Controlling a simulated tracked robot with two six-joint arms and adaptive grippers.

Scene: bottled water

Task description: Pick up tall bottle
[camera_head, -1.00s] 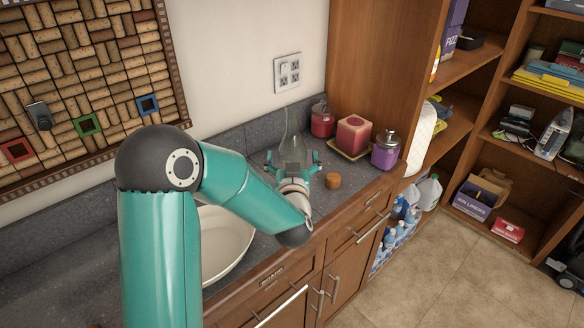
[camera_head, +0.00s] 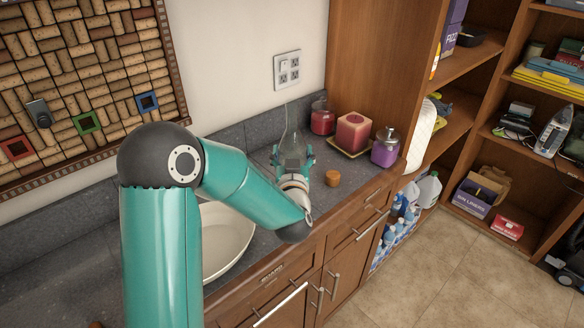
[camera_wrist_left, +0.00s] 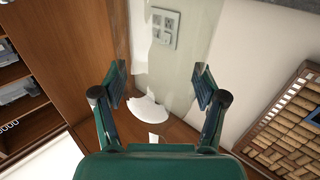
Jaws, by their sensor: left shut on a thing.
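The tall bottle (camera_head: 290,130) is clear glass with a long thin neck. It stands upright on the grey counter near the back wall, as far as I can see; its base is hidden behind my gripper. My left gripper (camera_head: 292,154) reaches over the counter and is shut on the bottle, one finger on each side of its body. In the left wrist view the bottle's see-through glass (camera_wrist_left: 180,60) fills the space between the two fingers, with a white patch low on it. My right gripper is not in view.
Right of the bottle are a small orange-brown lid-like piece (camera_head: 333,178), a red jar (camera_head: 322,118), a red candle (camera_head: 353,133) and a purple jar (camera_head: 385,149). A wooden cabinet side (camera_head: 385,60) stands at right.

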